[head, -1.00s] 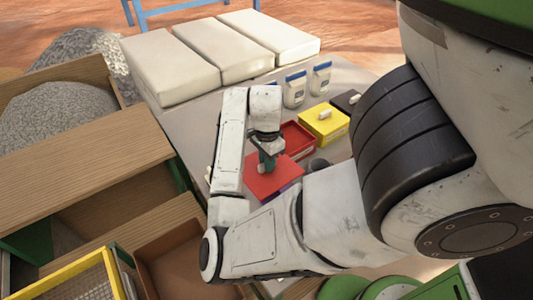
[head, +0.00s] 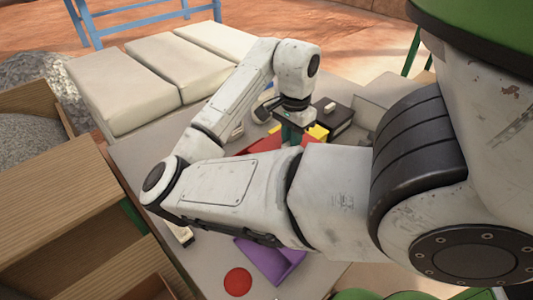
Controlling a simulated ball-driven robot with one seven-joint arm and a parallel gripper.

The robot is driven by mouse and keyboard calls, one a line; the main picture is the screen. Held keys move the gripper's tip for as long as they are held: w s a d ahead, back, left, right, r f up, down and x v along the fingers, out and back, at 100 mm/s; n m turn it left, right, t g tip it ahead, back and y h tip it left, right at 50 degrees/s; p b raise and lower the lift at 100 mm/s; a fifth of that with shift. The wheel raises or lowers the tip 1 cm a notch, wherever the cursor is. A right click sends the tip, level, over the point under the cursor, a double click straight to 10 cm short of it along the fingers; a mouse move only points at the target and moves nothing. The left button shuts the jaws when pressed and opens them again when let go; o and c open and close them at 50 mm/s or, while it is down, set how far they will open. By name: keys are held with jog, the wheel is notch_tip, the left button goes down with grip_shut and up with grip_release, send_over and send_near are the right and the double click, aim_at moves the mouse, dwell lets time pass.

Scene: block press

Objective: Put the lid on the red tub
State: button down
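My gripper (head: 290,139) points down, with dark green fingers, over a flat red surface. This surface is the red lid (head: 262,141), partly hidden behind my own arm. My gripper appears shut on the lid's grip, though the fingertips are hard to make out. The red tub cannot be clearly told apart from the lid here.
A black lidded box (head: 340,114) stands beyond the yellow tub. A purple tray (head: 271,262) and a red disc (head: 237,281) lie on the grey table (head: 130,152) at the near side. White padded blocks (head: 150,85) line the back left. Wooden bins (head: 60,215) stand at left.

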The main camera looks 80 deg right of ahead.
jog(key=w+d+f, duration=0.1)
jog(key=w, duration=0.1)
jog(key=w+d+f, duration=0.1)
jog(key=d, duration=0.1)
jog(key=w+d+f, duration=0.1)
jog(key=w+d, duration=0.1)
jog(key=shift+w+d+f+p, duration=0.1)
jog(key=shift+w+d+p, duration=0.05)
jog(key=shift+w+p, duration=0.2)
jog(key=shift+w+d+f+p, duration=0.25)
jog(key=shift+w+d+f, duration=0.35)
jog(key=shift+f, duration=0.95)
jog(key=shift+w+d+f+p, duration=0.3)
jog(key=shift+w+d+f, duration=0.25)
jog(key=shift+f, duration=0.95)
jog(key=shift+w+d+f+p, duration=0.25)
jog(key=shift+w+d+f, duration=0.35)
jog(key=shift+f, duration=0.95)
jog(key=shift+f, duration=0.2)
jog(key=c, duration=1.1)
grip_release()
jog(key=shift+o, duration=0.2)
jog(key=shift+r, duration=0.1)
